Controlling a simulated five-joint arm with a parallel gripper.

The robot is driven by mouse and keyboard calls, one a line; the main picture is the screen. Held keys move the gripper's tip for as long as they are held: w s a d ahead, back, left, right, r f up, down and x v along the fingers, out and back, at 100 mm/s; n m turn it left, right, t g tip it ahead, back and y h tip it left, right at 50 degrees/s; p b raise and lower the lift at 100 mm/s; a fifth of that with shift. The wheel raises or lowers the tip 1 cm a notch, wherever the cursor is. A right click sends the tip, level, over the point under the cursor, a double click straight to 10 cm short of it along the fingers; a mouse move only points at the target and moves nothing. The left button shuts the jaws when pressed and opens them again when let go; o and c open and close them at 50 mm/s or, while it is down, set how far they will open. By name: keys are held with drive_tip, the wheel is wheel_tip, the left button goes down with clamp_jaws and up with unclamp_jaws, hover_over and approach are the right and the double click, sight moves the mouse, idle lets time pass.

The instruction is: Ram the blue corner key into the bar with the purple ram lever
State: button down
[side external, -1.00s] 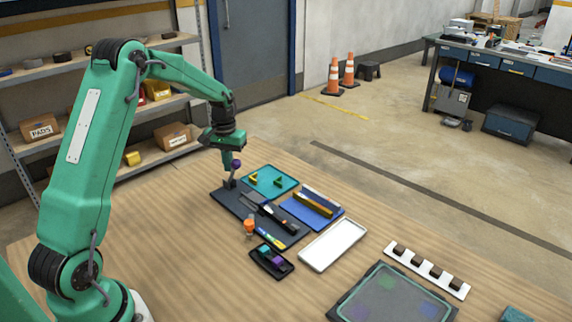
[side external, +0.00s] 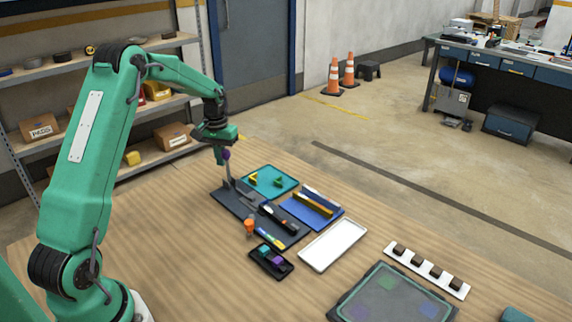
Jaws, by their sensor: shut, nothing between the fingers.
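The purple knob of the ram lever (side external: 226,154) sits atop a thin grey shaft, which stands nearly upright at the far left end of the dark fixture (side external: 228,202). My gripper (side external: 219,159) is shut and empty, pointing down just left of the knob; I cannot tell whether it touches it. A dark bar (side external: 279,219) lies along the fixture. At the fixture's near end is a small blue and yellow-green piece (side external: 270,238). The blue part may be the corner key, but it is too small to tell how it sits against the bar.
An orange knob (side external: 249,226) stands at the fixture's near-left edge. A teal tray (side external: 285,175) and a blue tray (side external: 300,218) lie behind it. A black tray (side external: 284,272) with purple and teal pieces is in front. An empty white tray (side external: 333,245) is to the right.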

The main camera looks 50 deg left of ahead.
drive_tip(key=shift+a, duration=2.45)
drive_tip(key=shift+r, duration=0.1)
wheel_tip(320, 180, up, 7)
idle(0.5)
